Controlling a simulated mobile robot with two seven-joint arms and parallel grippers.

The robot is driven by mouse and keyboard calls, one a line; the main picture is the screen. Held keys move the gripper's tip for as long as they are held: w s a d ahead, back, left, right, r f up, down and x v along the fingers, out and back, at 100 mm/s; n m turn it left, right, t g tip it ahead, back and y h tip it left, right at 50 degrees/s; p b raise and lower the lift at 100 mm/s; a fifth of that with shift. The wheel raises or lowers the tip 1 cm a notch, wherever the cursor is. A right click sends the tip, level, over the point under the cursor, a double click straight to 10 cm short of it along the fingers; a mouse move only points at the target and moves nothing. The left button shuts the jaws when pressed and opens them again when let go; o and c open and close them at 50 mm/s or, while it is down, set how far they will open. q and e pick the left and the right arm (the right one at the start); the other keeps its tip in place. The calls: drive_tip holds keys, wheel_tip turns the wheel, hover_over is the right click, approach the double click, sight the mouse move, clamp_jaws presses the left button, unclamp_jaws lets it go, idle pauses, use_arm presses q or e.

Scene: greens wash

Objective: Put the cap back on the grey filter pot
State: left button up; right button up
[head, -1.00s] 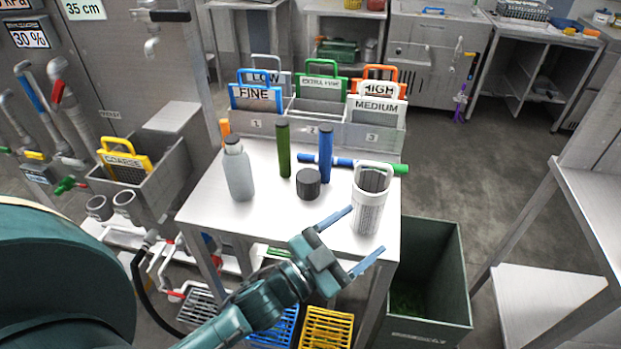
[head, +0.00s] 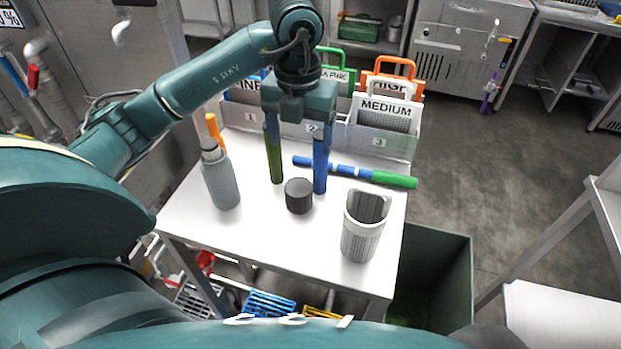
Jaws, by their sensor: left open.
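The grey filter pot appears to be the light grey, slotted, open-topped pot (head: 362,238) standing upright at the table's front right. A dark grey round cap (head: 299,196) lies on the table to its left, apart from it. My left gripper (head: 297,150) is open, pointing down above and behind the cap, with nothing between its fingers. My right gripper is out of view.
A grey bottle (head: 222,183) stands left of the cap. A blue and green stick (head: 350,171) lies behind the pot. A rack of labelled plates (head: 385,140) lines the back. The white tabletop (head: 270,235) is clear in front. A green bin (head: 440,270) stands right of the table.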

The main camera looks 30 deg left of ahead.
use_arm(q)
hover_over(298, 187)
drive_tip(key=f, duration=0.7)
drive_tip(key=shift+w, duration=0.25)
drive_tip(key=shift+f, duration=0.45)
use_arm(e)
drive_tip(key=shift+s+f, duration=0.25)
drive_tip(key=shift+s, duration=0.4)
use_arm(q)
drive_tip(key=shift+d, duration=0.1)
drive_tip(key=f, duration=0.1)
drive_tip(key=f+p, duration=0.1)
drive_tip(key=f, duration=0.2)
drive_tip(key=shift+s, duration=0.25)
drive_tip(key=shift+f, duration=0.6)
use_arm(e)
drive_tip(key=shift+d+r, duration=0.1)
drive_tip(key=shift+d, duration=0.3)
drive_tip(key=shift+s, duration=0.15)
